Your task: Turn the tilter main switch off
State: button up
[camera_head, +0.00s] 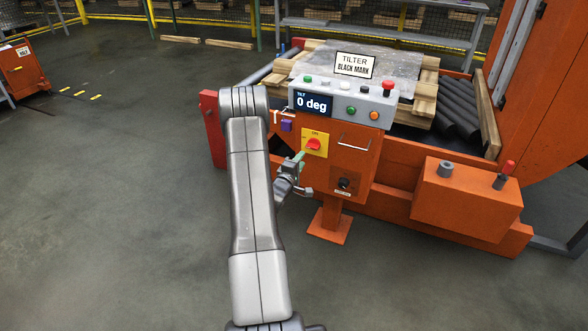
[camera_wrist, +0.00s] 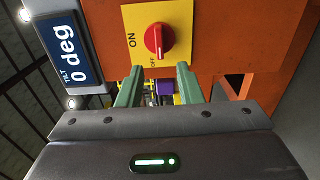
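The tilter main switch is a red rotary knob (camera_head: 314,144) on a yellow plate (camera_head: 320,152) on the orange control post. In the wrist view the knob (camera_wrist: 155,41) shows at top centre, with ON to its left and OFF just below it. Its white line runs up and down in that view, in line with OFF rather than ON. My gripper (camera_head: 300,157) is just left of and below the knob in the head view. In the wrist view my gripper (camera_wrist: 159,70) has its green fingers apart, with nothing between them. The fingertips are short of the knob.
A grey panel (camera_head: 345,101) with buttons and a "0 deg" display (camera_head: 311,103) sits above the switch. A smaller black selector (camera_head: 344,184) is below it. The tilter bed (camera_head: 410,150) and an orange box (camera_head: 466,195) lie to the right.

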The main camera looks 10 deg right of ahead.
aim_at(310, 148)
jog(key=v, duration=0.5)
jog(key=shift+s+a, duration=0.25)
jog(key=shift+s, duration=0.05)
jog(key=b+x, duration=0.1)
jog(key=x, duration=1.2)
jog(key=shift+w+d, duration=0.3)
jog(key=shift+s, duration=0.1)
